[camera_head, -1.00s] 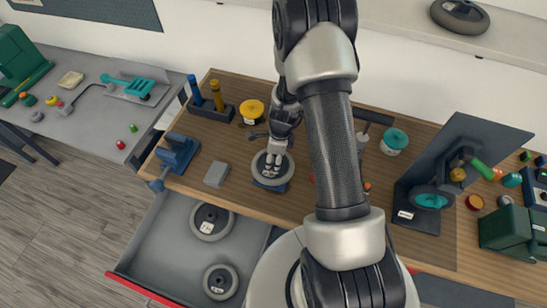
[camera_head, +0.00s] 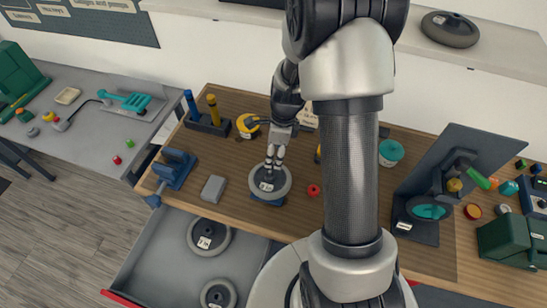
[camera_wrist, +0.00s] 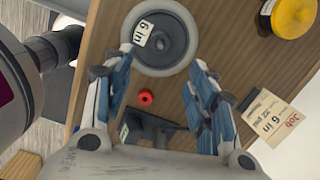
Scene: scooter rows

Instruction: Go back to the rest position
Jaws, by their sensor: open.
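My gripper (camera_head: 273,160) hangs over the wooden workbench (camera_head: 330,225). In the wrist view my gripper (camera_wrist: 163,75) has its two blue-and-grey fingers spread, with nothing held between them. A grey wheel (camera_head: 270,183) with a white label lies on a blue stand just below and beyond the fingertips. The wheel (camera_wrist: 163,38) shows its "6 in" label in the wrist view. My arm crosses the middle of the head view and hides part of the bench.
An open drawer (camera_head: 165,262) at the front holds two wheels. A red ring (camera_head: 313,190), yellow tub (camera_head: 247,125) and blue vise (camera_head: 175,168) are on the bench. A grey upright panel (camera_head: 470,155) stands right. A job card (camera_wrist: 273,118) lies beside the gripper.

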